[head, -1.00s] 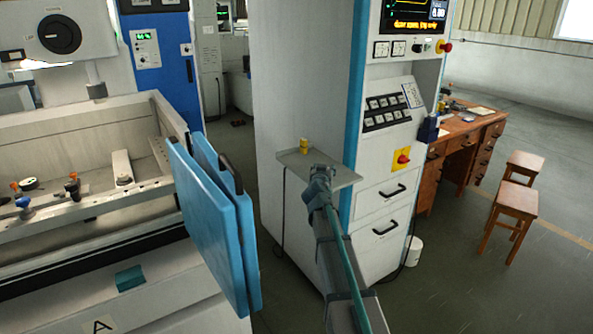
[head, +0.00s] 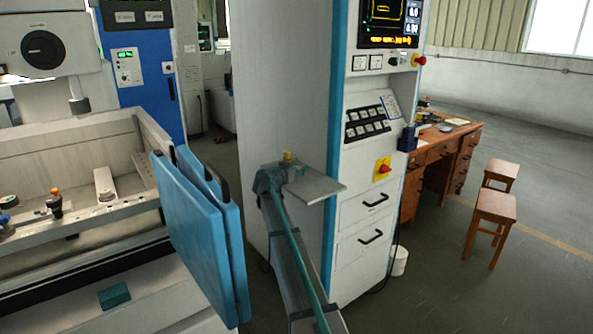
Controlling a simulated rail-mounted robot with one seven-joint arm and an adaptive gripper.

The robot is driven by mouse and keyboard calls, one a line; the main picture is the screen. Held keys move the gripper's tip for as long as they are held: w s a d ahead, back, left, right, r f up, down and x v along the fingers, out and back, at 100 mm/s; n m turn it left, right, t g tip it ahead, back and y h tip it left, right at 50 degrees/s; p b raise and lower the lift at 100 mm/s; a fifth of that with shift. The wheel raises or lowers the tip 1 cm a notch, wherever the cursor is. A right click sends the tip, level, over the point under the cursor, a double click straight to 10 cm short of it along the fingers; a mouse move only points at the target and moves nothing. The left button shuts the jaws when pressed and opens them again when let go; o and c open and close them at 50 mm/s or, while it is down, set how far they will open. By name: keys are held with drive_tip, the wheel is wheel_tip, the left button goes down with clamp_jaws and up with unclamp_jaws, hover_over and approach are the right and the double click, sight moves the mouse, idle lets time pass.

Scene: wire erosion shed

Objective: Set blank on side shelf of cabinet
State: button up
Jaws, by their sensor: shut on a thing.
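My gripper (head: 281,174) is at the left end of the side shelf (head: 319,188), a flat grey plate on the side of the tall white cabinet (head: 289,85). It is shut on a small grey piece, apparently the blank (head: 298,169), which shows at the fingertips at about shelf level. My gripper hides much of it, and I cannot tell whether it touches the shelf. A small yellow piece (head: 287,156) stands at the back left of the shelf, just behind my gripper. The right part of the shelf is bare.
Blue doors (head: 195,235) with dark handles stand open left of my arm. A white machine tank (head: 75,150) is further left, with a teal block (head: 114,295) on its front. A desk (head: 440,150) and stools (head: 492,215) are at the right.

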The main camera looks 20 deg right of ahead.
drive_tip(key=shift+f, duration=0.55)
drive_tip(key=shift+f, duration=0.15)
drive_tip(key=o, duration=1.4)
drive_tip(key=shift+o, duration=0.2)
